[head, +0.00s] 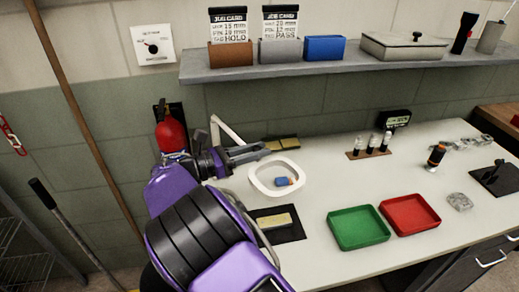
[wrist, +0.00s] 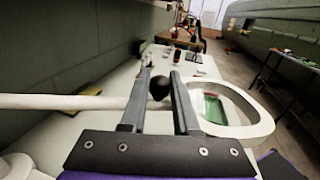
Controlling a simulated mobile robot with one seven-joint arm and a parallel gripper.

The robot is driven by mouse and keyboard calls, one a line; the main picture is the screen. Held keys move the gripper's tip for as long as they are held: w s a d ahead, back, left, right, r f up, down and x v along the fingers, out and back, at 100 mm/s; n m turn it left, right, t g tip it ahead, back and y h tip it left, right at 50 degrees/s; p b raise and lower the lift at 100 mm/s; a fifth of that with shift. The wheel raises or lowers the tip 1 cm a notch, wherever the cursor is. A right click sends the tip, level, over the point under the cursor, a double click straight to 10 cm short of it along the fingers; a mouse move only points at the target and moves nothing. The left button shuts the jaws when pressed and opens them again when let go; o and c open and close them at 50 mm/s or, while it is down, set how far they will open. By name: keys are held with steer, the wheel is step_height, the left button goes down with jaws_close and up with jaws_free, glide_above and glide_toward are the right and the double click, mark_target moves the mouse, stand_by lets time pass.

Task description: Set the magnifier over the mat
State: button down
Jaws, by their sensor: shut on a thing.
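The magnifier (head: 254,187) is a white rounded ring lens on a white jointed arm. In the head view its ring appears just behind the black mat (head: 298,234), not over it. A pale yellowish block (head: 274,221) lies on the mat. My gripper (head: 262,151) is at the back edge of the ring. In the wrist view my gripper (wrist: 159,80) has a dark round knob (wrist: 160,88) between its fingers, beside the magnifier ring (wrist: 262,123). The magnifier's white arm runs off to the left. The mat's left part is hidden by my arm.
A blue item with an orange end (head: 283,181) shows through the lens. A green tray (head: 357,240) and a red tray (head: 410,228) stand right of the mat. A vial rack (head: 369,154) is farther back. A shelf (head: 330,67) overhangs the bench's back. A red extinguisher (head: 170,133) hangs left.

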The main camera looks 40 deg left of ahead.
steer(key=c, duration=0.7)
jaws_free()
steer(key=shift+o, duration=0.2)
steer(key=b+v, duration=0.1)
steer(key=v, duration=1.6)
steer(key=shift+s, duration=0.25)
